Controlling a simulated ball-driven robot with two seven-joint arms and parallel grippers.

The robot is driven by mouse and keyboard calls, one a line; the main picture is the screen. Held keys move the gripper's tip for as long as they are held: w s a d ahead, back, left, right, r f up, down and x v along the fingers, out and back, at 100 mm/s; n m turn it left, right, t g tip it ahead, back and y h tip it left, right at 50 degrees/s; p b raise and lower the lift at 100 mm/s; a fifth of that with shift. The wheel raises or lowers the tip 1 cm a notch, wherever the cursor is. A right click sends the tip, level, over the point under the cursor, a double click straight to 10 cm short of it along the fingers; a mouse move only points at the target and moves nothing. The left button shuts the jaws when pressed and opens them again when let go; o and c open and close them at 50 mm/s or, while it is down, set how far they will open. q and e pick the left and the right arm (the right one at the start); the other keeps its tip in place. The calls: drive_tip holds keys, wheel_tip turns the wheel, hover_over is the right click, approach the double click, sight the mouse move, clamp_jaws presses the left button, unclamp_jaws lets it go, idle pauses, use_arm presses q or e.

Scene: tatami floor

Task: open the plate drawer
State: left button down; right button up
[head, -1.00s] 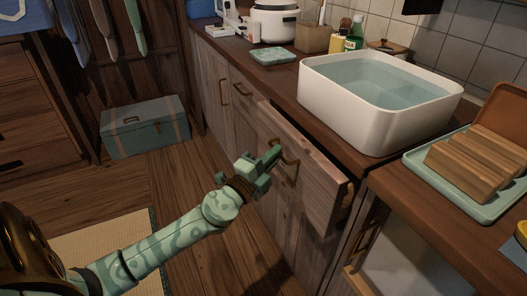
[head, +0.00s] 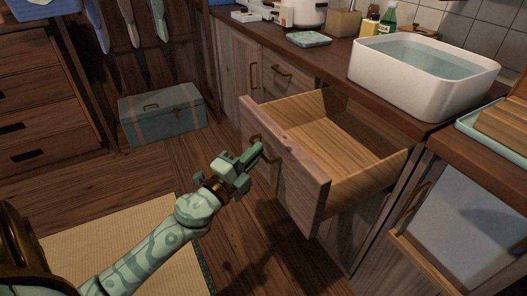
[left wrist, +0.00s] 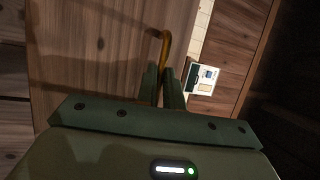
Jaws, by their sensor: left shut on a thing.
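The wooden drawer (head: 290,165) under the counter stands pulled well out, and its light wood inside (head: 335,137) looks empty. My left gripper (head: 256,152) is at the drawer's front, shut on its brass handle (head: 268,156). In the left wrist view the handle (left wrist: 163,45) runs down between the two green fingers (left wrist: 162,86). No plate shows inside the drawer. My right gripper is in neither view.
A white basin of water (head: 415,85) stands on the counter (head: 345,72) above. A teal chest (head: 162,113) sits on the floor at the back left. At the right a cabinet (head: 450,215) shows a pale panel.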

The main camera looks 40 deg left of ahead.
use_arm(q)
drive_tip(key=shift+s+a+f, duration=0.1)
drive_tip(key=shift+s+a, duration=0.05)
drive_tip(key=shift+s, duration=0.4)
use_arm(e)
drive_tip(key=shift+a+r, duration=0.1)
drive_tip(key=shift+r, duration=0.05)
use_arm(q)
drive_tip(key=c, duration=1.5)
unclamp_jaws()
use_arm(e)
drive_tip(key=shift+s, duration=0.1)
